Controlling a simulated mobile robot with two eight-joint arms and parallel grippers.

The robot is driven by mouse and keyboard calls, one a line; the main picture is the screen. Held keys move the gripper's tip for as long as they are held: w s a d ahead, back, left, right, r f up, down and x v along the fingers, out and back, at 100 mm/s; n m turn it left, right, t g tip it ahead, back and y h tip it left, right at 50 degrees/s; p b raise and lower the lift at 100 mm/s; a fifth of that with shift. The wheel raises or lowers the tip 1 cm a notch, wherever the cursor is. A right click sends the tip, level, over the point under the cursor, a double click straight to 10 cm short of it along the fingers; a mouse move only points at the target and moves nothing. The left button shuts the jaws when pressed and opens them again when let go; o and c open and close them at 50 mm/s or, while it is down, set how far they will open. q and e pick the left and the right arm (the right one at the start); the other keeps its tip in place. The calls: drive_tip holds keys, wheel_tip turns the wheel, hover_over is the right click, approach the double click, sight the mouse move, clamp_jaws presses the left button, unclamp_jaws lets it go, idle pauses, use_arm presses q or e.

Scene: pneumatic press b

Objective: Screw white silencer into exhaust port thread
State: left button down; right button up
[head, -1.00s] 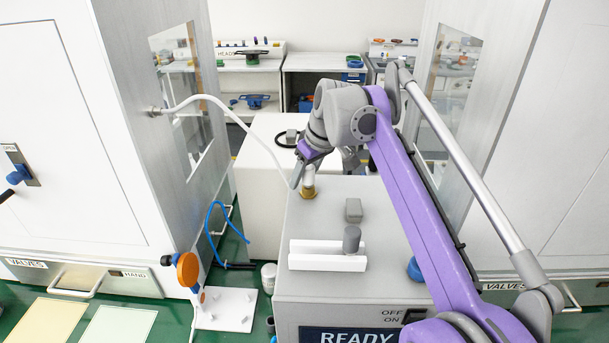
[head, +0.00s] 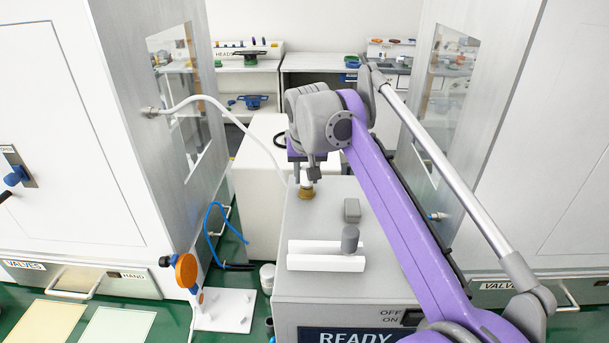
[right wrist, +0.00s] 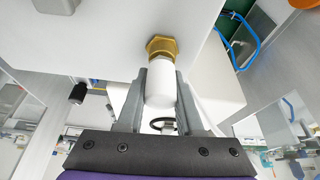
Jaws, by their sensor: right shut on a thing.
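The white silencer (right wrist: 160,85) is a short white cylinder between the two grey fingers of my right gripper (right wrist: 159,100), which is shut on it. The brass exhaust port fitting (right wrist: 161,46) on the grey machine top meets the silencer's end in the right wrist view. In the head view the brass fitting (head: 306,192) sits near the machine's back left, with the white silencer (head: 307,178) upright on top of it. My right gripper (head: 306,174) is right above the fitting and partly hides the silencer. How deep the thread sits is hidden. My left gripper is not in view.
The grey machine (head: 370,255) carries a small grey block (head: 352,210) and a white holder (head: 327,262) with a grey cylinder (head: 350,239) beside it. A white hose (head: 245,130) arcs close on the left. Tall cabinets stand on both sides.

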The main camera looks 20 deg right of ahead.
drive_tip(key=m, duration=0.2)
drive_tip(key=m+h, duration=0.1)
drive_tip(key=shift+s+d+m+g, duration=0.15)
drive_tip(key=shift+d+m+g, duration=0.05)
drive_tip(key=shift+m+g, duration=0.2)
drive_tip(key=o, duration=0.8)
drive_tip(key=shift+c, duration=0.2)
drive_tip(key=n, duration=0.2)
drive_tip(key=n+y, duration=0.1)
drive_tip(key=n, duration=0.2)
drive_tip(key=shift+a+n+t+y, duration=0.25)
drive_tip(key=shift+n+t+y, duration=0.05)
drive_tip(key=shift+t+y, duration=0.1)
drive_tip(key=n+y, duration=0.1)
drive_tip(key=n, duration=0.2)
drive_tip(key=a+n+y, duration=0.1)
drive_tip(key=n, duration=0.2)
